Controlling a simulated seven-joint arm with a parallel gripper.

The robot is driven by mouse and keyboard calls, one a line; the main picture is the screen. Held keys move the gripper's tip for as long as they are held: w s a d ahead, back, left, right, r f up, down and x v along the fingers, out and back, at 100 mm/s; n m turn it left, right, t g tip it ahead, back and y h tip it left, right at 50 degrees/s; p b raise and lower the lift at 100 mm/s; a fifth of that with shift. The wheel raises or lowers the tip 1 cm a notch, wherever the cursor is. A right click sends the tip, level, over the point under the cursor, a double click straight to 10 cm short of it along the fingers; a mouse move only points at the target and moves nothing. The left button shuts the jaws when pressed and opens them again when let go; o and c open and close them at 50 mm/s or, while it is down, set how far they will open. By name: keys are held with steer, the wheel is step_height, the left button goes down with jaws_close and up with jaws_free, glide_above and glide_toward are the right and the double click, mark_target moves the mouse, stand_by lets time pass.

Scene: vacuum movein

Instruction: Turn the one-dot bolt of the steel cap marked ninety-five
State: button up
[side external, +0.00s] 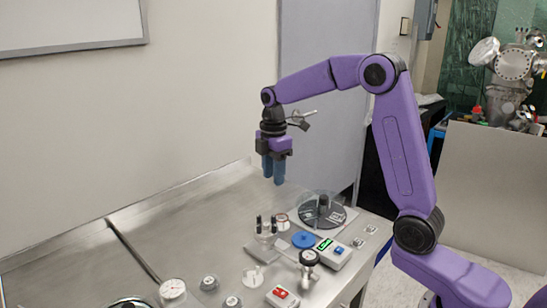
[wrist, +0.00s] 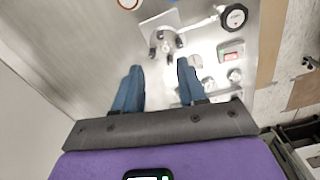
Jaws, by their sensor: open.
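My gripper (side external: 273,182) hangs fingers-down above the steel bench, its blue fingers apart and nothing between them. In the wrist view the fingertips (wrist: 159,66) point toward a round steel fitting with dark upright posts (wrist: 165,42); this fitting also shows in the side view (side external: 266,238), well below the gripper. Two small round steel pieces, one farther back (side external: 209,283) and one nearer (side external: 232,301), stand at the front of the bench. No ninety-five mark or bolt dot is legible, so I cannot tell which piece is the named cap.
A dark disc with a black hub (side external: 322,210), a blue disc (side external: 303,240), a grey box with a green display (side external: 334,253), a black-knobbed valve (side external: 309,262) and a red-button box (side external: 282,297) crowd the right side. The bench's back left is clear.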

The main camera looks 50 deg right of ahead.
steer(key=shift+r, duration=2.2)
steer(key=shift+c, duration=0.3)
steer(key=shift+a+f, duration=0.1)
steer(key=shift+a, duration=0.1)
steer(key=shift+c, duration=1.2)
steer(key=h, duration=0.4)
glide_toward(273, 216)
steer(key=shift+g, duration=0.4)
steer(key=x, duration=0.9)
steer(key=shift+w, duration=0.4)
jaws_close()
